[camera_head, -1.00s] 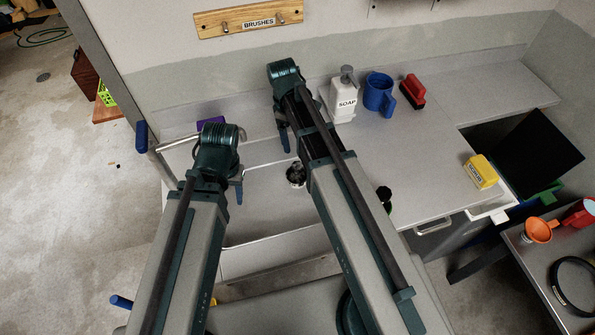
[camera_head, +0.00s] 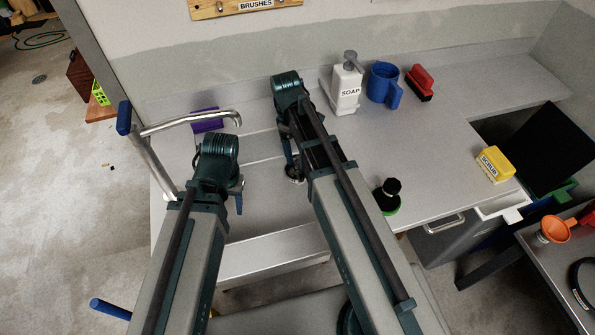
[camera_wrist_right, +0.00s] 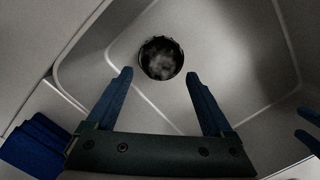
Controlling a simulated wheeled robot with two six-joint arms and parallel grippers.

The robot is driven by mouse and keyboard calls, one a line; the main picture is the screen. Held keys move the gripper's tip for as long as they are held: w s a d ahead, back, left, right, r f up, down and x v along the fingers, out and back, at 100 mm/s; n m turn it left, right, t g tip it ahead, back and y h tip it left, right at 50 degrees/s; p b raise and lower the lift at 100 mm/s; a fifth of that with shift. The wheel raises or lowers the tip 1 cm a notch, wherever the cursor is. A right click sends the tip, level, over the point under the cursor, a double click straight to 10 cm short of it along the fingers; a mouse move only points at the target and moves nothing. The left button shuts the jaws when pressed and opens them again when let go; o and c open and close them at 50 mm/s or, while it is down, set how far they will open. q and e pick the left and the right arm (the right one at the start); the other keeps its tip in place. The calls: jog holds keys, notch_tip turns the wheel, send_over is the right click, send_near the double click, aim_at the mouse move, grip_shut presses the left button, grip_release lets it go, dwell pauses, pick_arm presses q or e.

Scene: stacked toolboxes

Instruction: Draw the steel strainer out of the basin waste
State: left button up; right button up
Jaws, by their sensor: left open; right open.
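The steel strainer (camera_head: 294,173) sits in the round basin waste on the floor of the grey basin (camera_head: 262,209). In the right wrist view the waste shows as a dark-rimmed circle with a mottled grey strainer (camera_wrist_right: 161,60) inside it. My right gripper (camera_head: 289,158) is open above the basin and partly covers the strainer in the head view. In the wrist view its two blue fingers (camera_wrist_right: 158,76) stand apart, with the strainer beyond the gap. My left gripper (camera_head: 238,198) is open and empty over the left part of the basin, apart from the strainer.
A steel tap (camera_head: 185,123) with a blue end arches over the basin's left side, near my left gripper. A purple block (camera_head: 207,122) lies behind it.

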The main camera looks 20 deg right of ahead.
aim_at(297, 159)
pick_arm(q)
jog(key=shift+f+b, duration=2.6)
jog(key=shift+f, duration=0.05)
pick_arm(e)
jog(key=shift+s+d+f, duration=0.1)
jog(key=shift+s+f, duration=0.05)
jog(key=shift+f, duration=1.2)
jog(key=shift+s+d+f, duration=0.1)
jog(key=shift+s+f, duration=0.05)
jog(key=shift+f, duration=1.15)
pick_arm(q)
jog(key=shift+r, duration=0.1)
pick_arm(e)
jog(key=shift+r, duration=0.1)
jog(key=shift+c, duration=0.2)
grip_shut()
